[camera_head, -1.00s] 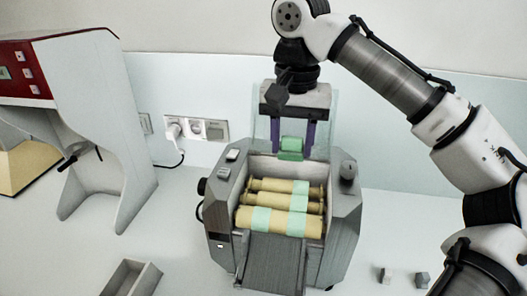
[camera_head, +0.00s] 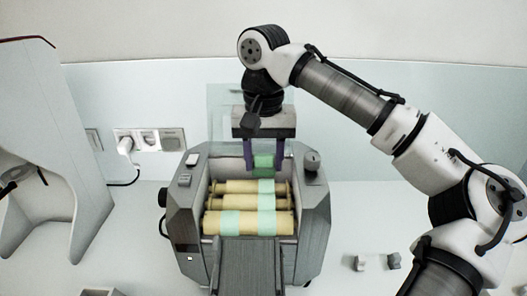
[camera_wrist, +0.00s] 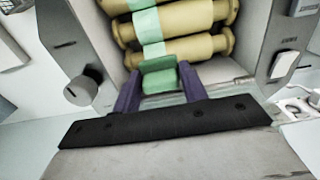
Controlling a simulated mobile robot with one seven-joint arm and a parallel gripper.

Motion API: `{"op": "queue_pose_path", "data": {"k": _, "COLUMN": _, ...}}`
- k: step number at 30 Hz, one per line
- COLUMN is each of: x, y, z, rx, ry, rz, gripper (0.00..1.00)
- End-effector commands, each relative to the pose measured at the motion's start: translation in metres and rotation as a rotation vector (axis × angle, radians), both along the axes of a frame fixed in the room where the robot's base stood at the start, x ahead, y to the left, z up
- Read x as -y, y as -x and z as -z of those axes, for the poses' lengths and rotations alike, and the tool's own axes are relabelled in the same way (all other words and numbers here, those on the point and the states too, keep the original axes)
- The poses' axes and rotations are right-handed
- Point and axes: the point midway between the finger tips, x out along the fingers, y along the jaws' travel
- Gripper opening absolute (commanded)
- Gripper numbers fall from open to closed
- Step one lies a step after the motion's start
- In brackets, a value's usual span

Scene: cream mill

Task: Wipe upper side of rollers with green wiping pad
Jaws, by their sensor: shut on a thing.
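The grey mill (camera_head: 312,222) stands on the table with several yellow rollers (camera_head: 238,202) lying across its open top. Pale green patches (camera_head: 266,202) mark parts of the rollers. My gripper (camera_head: 264,164) has purple fingers pointing down at the back of the mill. It is shut on the green wiping pad (camera_head: 264,162). In the wrist view the pad (camera_wrist: 160,78) sits between the two fingers, close to the rearmost roller (camera_wrist: 190,50). I cannot tell whether the pad touches that roller. A clear panel stands behind my gripper.
A knob (camera_head: 312,160) rises at the mill's right rear, and a chute (camera_head: 248,264) slopes down at its front. A grey-white machine (camera_head: 60,150) stands at the left. Wall sockets with a plug (camera_head: 125,145) are behind. Two small grey pieces (camera_head: 393,261) lie right of the mill.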

Motion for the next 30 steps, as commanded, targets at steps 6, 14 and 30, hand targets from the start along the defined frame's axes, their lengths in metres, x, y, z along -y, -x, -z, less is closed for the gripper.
{"op": "queue_pose_path", "data": {"k": 6, "x": 0.0, "y": 0.01, "z": 0.017, "rx": 0.0, "ry": -0.002, "rz": -0.003, "gripper": 0.24}}
{"op": "queue_pose_path", "data": {"k": 14, "x": 0.0, "y": 0.041, "z": 0.017, "rx": 0.0, "ry": -0.002, "rz": -0.003, "gripper": 0.24}}
{"op": "queue_pose_path", "data": {"k": 30, "x": 0.0, "y": 0.092, "z": 0.016, "rx": 0.0, "ry": -0.001, "rz": -0.002, "gripper": 0.24}}
